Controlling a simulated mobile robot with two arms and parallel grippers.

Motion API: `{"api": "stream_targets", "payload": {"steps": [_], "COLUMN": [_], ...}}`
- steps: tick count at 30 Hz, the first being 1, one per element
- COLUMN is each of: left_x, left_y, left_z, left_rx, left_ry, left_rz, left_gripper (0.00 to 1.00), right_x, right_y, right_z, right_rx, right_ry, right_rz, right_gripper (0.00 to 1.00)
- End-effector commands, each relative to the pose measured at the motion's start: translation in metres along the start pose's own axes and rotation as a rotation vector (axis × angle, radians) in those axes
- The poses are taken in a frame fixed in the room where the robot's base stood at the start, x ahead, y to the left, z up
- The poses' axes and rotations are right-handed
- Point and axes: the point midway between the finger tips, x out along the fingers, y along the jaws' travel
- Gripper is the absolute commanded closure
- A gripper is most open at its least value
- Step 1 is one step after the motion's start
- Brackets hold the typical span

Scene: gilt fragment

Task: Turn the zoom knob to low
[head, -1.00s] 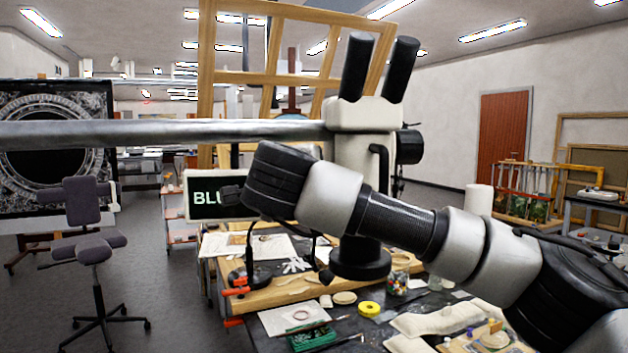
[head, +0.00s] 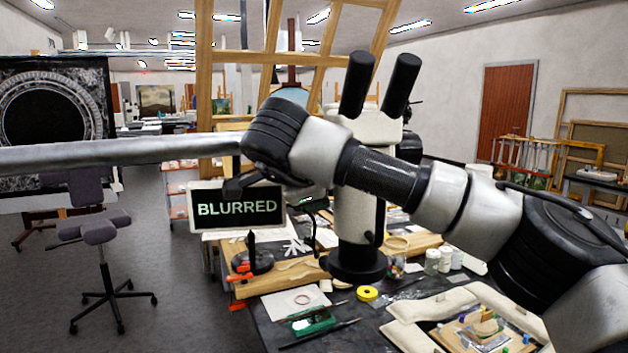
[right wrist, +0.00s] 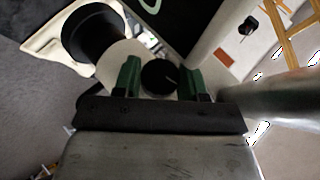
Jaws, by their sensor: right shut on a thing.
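A white stereo microscope (head: 355,215) with two black eyepieces stands upright on the bench on a round black base. In the head view the knob is hidden. A small screen (head: 237,208) below my right wrist reads BLURRED. My left gripper is not in view.
The dark bench (head: 265,325) holds a yellow tape roll (head: 367,293), white jars (head: 440,260), tools and a padded tray (head: 400,335). A tall wooden frame (head: 204,60) rises behind. A grey chair (head: 95,230) stands on open floor at left.

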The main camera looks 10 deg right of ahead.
Motion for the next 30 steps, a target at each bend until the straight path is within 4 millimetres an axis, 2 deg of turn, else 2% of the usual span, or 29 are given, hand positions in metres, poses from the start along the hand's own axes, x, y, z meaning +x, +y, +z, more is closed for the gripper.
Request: {"api": "stream_targets", "payload": {"steps": [12,13,17,26,30], "left_x": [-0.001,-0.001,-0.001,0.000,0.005], "left_y": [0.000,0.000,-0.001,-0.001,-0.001], "left_z": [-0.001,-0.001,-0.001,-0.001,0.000], "left_rx": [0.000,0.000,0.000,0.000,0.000], "left_ry": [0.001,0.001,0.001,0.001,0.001], "left_rz": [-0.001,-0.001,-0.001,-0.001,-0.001], "left_gripper": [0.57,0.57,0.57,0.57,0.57], "right_x": [-0.001,-0.001,-0.001,-0.002,-0.016], "right_y": [-0.001,-0.001,-0.001,0.000,0.000], "right_z": [-0.001,-0.001,-0.001,0.000,0.001], "right_rx": [0.000,0.000,0.000,-0.001,-0.002], "right_ry": [0.002,0.002,0.001,0.000,-0.001], "right_rz": [0.002,0.002,0.003,0.003,0.001], "right_gripper": [0.82,0.54,0.35,0.35,0.35]}}
